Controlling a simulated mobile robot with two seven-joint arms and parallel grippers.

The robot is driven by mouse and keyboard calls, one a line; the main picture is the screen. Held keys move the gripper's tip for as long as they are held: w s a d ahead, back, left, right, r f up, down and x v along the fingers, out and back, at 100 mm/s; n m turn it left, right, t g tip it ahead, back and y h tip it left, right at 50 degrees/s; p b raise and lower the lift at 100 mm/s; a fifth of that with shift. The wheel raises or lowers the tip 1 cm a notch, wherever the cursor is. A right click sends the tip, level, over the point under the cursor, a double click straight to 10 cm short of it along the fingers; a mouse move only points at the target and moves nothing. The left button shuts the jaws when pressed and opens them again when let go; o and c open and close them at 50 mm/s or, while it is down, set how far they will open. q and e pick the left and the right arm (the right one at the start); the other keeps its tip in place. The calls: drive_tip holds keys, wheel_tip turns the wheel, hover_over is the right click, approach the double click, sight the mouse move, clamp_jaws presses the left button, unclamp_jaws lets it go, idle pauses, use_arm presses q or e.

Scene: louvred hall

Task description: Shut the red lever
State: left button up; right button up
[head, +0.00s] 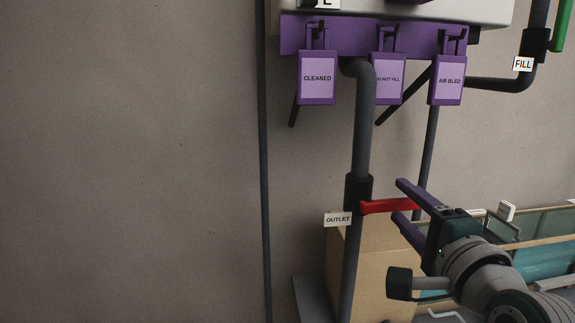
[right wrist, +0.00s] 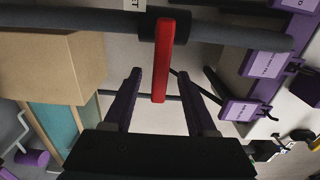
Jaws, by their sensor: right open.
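The red lever (head: 385,206) sits on the black valve body (head: 358,190) of the outlet pipe (head: 350,265). It sticks out to the right, roughly level and across the upright pipe. A white OUTLET tag (head: 338,219) is beside the valve. My right gripper (head: 402,200) is open, its purple fingers around the lever's free end in the head view. In the right wrist view the red lever (right wrist: 160,70) points down between the two open fingers (right wrist: 162,85), and I see no contact with either. My left gripper is not in view.
Purple tags (head: 317,79) hang above the lever from a purple rail (head: 375,36). A cardboard box (head: 388,265) stands behind the pipe. A green lever (head: 561,25) and a FILL tag (head: 523,64) are at the upper right. The wall at left is bare.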

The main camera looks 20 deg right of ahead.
sight(405, 206)
drive_tip(key=p+v, duration=0.2)
drive_tip(key=v, duration=0.3)
drive_tip(key=shift+s+a, duration=0.1)
drive_tip(key=shift+s, duration=0.65)
